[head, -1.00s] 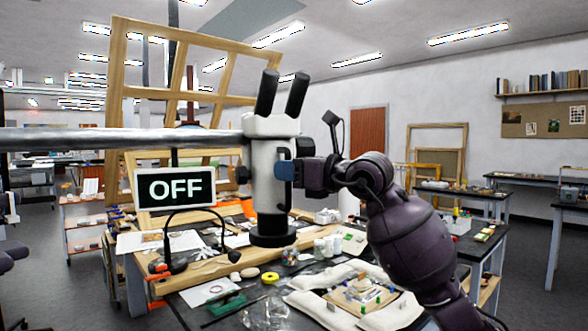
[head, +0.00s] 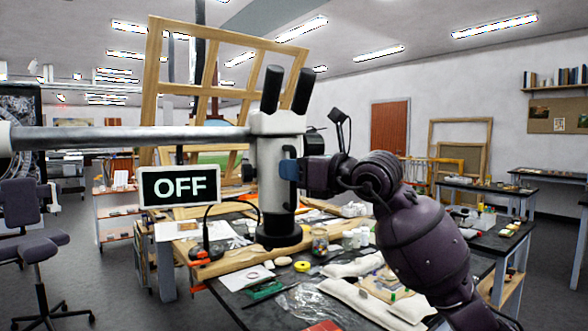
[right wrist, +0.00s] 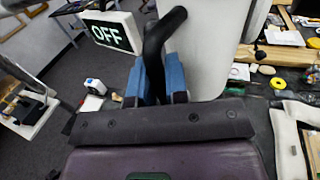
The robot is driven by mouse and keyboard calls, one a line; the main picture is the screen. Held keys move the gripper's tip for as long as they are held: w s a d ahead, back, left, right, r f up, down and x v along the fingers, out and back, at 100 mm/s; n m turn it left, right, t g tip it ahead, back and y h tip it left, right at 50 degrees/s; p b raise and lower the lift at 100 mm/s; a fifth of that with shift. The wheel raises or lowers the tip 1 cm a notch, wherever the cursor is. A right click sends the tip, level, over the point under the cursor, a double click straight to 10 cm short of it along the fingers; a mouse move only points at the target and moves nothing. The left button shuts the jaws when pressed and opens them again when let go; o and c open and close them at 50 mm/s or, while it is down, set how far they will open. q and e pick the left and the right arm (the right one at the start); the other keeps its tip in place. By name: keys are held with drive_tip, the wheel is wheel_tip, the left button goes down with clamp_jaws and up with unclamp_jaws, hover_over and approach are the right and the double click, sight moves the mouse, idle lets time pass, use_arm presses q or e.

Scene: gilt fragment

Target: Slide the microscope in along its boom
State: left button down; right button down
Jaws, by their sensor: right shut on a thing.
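The microscope (head: 270,185) has a white body, two black eyepieces on top and a dark objective at the bottom. It stands upright at the end of its grey horizontal boom (head: 130,138), above the worktable. My right gripper (head: 290,170) is at the microscope's right side. In the right wrist view its blue fingers (right wrist: 160,80) are closed around a black curved handle (right wrist: 155,45) beside the white body (right wrist: 208,45). The fingers partly hide the handle. My left gripper is in neither view.
An OFF sign (head: 179,186) hangs below the boom. The worktable (head: 235,300) below carries jars (head: 355,236), white cushions (head: 365,298) and tools. A wooden frame (head: 152,90) stands behind. An office chair (head: 30,235) is on the open floor at left.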

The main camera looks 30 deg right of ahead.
drive_tip(key=shift+a+f, duration=0.1)
drive_tip(key=shift+a, duration=0.05)
drive_tip(key=c, duration=1.5)
unclamp_jaws()
drive_tip(key=o, duration=0.3)
drive_tip(key=shift+a, duration=0.25)
drive_tip(key=shift+o, duration=0.2)
drive_tip(key=shift+d, duration=0.1)
drive_tip(key=shift+s+d, duration=0.1)
drive_tip(key=shift+d, duration=0.05)
drive_tip(key=v, duration=1)
drive_tip(key=shift+s, duration=0.3)
drive_tip(key=shift+d, duration=0.1)
